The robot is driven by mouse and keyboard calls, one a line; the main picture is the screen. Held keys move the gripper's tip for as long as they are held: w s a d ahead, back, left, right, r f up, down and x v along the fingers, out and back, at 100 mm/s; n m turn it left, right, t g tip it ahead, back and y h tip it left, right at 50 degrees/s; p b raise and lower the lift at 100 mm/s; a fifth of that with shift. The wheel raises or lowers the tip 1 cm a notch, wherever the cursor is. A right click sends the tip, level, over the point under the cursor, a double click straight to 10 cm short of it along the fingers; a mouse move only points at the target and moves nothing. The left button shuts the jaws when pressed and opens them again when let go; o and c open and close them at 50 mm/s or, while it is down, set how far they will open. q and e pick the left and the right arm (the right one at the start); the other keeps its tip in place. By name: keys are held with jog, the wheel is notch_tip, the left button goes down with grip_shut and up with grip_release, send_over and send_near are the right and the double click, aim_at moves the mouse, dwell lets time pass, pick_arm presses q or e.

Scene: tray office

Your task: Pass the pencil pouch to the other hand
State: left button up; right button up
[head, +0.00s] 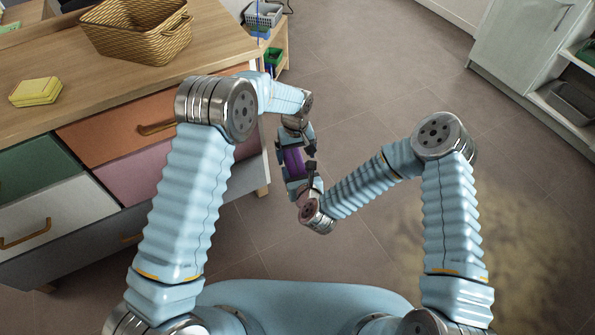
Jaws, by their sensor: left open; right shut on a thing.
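The pencil pouch (294,161) is a purple piece seen between my two grippers, in the middle of the head view, above the floor. My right gripper (309,170) comes up from below and is shut on the pouch. My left gripper (297,143) reaches in from above, its jaws open, close around or beside the pouch. The fingers cover much of the pouch, and I cannot tell whether the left fingers touch it.
A wooden-topped drawer cabinet (90,90) stands at the left, with a wicker basket (137,42) and a yellow sponge-like block (35,91) on top. A shelf with a grey basket (263,16) is behind. A white cabinet (520,45) is at the far right. The floor between is clear.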

aim_at(296, 152)
pick_arm(q)
notch_tip(296, 152, up, 11)
jog(key=s+a+f+m+g, duration=0.1)
jog(key=s+a+f+m, duration=0.65)
jog(key=a+f, duration=0.25)
jog(key=s+d+f+n+h, duration=0.1)
jog(key=s+f, duration=0.2)
jog(key=s, duration=0.4)
jog(key=s+d+f+n+t+h, duration=0.1)
jog(key=s+f+n, duration=0.1)
jog(key=s+f, duration=0.2)
jog(key=s+d+f+n+h, duration=0.1)
jog(key=s+f+n+h, duration=0.1)
jog(key=s, duration=0.8)
jog(key=shift+s+f+t, duration=0.15)
jog(key=shift+f+t, duration=0.15)
jog(key=shift+f, duration=0.45)
jog(key=shift+n, duration=0.25)
